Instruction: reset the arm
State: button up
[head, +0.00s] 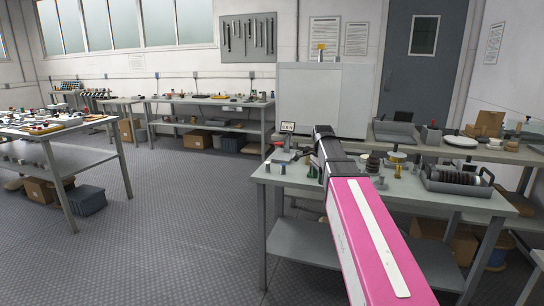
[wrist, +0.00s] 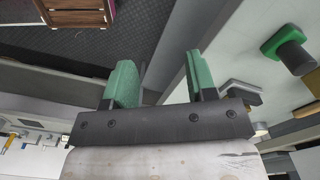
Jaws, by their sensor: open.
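My arm (head: 375,240) is pink with a white stripe and reaches forward over the grey workbench (head: 482,205) in the head view. Its dark wrist end is above the left part of that bench, and the fingers are hard to make out there. In the wrist view my gripper (wrist: 158,75) shows two green fingers standing well apart on a dark bar. Nothing is between them. A green-based part with a dark cylinder (wrist: 290,50) shows at the right of the wrist view, apart from the fingers.
Small parts stand on the bench around my wrist. A black rack of discs (head: 457,180) is at its right. A small display (head: 287,127) and a white panel (head: 325,100) stand behind. Another table (head: 60,128) is at the left, with open floor (head: 190,220) between.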

jog(key=s+f+n, duration=0.7)
jog(key=s+f, duration=0.2)
jog(key=f, duration=0.5)
jog(key=s+f+n, duration=0.8)
jog(key=s+f, duration=0.1)
jog(key=f, duration=0.5)
jog(key=shift+s+f, duration=0.35)
jog(key=shift+s, duration=0.05)
